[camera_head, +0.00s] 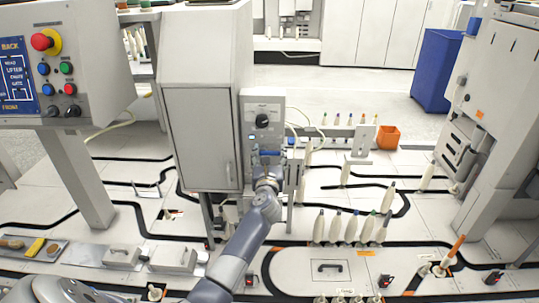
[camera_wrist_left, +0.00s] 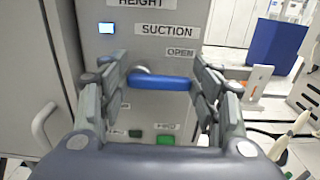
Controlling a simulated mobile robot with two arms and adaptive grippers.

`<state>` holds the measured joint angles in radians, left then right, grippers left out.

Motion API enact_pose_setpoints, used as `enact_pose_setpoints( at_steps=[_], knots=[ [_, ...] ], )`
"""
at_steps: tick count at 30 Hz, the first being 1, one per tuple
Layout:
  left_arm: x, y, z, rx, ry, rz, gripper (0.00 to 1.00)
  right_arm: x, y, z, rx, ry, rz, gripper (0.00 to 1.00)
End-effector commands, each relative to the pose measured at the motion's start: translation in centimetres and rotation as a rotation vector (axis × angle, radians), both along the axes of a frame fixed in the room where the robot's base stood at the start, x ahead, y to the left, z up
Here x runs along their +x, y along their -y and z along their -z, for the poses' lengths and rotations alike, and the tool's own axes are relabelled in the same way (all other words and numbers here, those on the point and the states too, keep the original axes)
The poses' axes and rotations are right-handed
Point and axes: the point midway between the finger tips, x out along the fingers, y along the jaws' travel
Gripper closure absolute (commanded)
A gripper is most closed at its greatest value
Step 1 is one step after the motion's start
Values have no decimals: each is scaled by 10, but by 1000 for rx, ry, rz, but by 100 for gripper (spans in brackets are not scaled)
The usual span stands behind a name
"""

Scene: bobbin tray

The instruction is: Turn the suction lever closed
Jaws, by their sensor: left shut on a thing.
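The blue suction lever (camera_head: 266,153) is on the grey control panel (camera_head: 278,106) on the side of the tall cabinet. In the left wrist view the lever (camera_wrist_left: 160,80) lies about level, below the "SUCTION" label (camera_wrist_left: 166,31) and the "OPEN" label (camera_wrist_left: 181,52). My left gripper (camera_head: 267,163) is at the lever, and in the left wrist view its two fingers (camera_wrist_left: 163,84) are at the lever's left and right ends, shut on it. The fingers partly hide the ends of the lever and a label at lower left. My right gripper is not in view.
Green buttons (camera_wrist_left: 166,139) sit below the lever and a black knob (camera_head: 262,120) above it. The cabinet door (camera_head: 203,140) is left of the panel. Several bobbins (camera_head: 350,228) stand on the track to the right. An orange bin (camera_head: 388,138) stands farther back.

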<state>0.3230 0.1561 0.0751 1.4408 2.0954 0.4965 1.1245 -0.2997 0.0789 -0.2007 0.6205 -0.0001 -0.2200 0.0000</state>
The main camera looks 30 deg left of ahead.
Motion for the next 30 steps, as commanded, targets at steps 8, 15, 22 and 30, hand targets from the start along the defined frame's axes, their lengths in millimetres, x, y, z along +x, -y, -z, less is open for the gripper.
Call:
enact_pose_setpoints(
  at_steps=[8, 15, 22, 30],
  knots=[
    [1, 0, -2, 54, -30, 1, 66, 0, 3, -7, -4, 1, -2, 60],
    [1, 0, -1, 194, -116, 1, 66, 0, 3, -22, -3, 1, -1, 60],
    [2, 0, 4, 378, -227, 1, 66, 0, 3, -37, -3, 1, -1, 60],
    [1, -1, 10, 598, -360, -1, 66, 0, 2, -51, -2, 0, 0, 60]
  ],
)
